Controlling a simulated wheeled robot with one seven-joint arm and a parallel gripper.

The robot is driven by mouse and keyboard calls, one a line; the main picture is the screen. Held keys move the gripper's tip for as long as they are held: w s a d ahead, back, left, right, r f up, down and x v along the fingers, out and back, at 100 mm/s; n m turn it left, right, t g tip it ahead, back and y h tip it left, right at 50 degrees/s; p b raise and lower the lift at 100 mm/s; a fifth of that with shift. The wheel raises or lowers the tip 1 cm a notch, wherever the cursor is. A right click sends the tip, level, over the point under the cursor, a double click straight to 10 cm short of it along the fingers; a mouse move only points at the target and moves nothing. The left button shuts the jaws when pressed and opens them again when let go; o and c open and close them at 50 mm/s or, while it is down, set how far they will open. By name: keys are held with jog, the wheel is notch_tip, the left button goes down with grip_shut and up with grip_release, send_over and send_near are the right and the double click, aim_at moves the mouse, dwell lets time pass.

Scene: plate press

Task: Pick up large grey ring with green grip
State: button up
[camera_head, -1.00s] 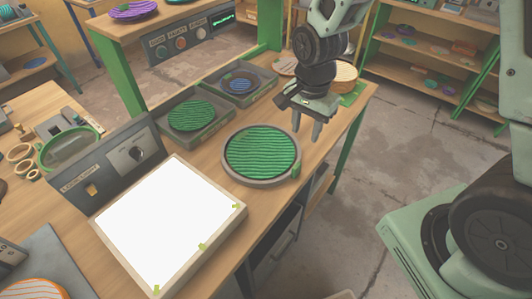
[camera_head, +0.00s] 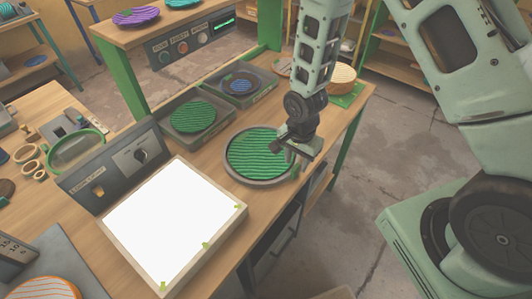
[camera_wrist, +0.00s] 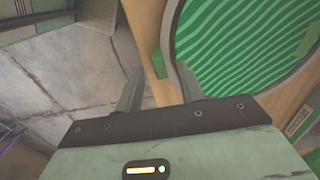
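The large grey ring (camera_head: 238,178) lies flat on the wooden workbench around a green ridged disc (camera_head: 255,152). In the wrist view, part of the ring's rim (camera_wrist: 171,38) curves down the upper middle, with its green grip (camera_wrist: 157,63) on the outer left side. My gripper (camera_head: 288,166) is over the ring's right edge and hides the grip in the head view. In the wrist view, my gripper (camera_wrist: 159,72) is open and empty, with the grip between and just beyond its fingertips. I cannot tell whether the fingers touch the ring.
A light table (camera_head: 170,222) with a lit white top stands left of the ring. Two grey trays, one with a green disc (camera_head: 193,116) and one with a blue disc (camera_head: 240,86), sit behind it. The bench's right edge is close to the ring, with open floor beyond.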

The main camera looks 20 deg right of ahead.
jog(key=shift+f, duration=0.9)
grip_shut()
jog(key=shift+r, duration=0.1)
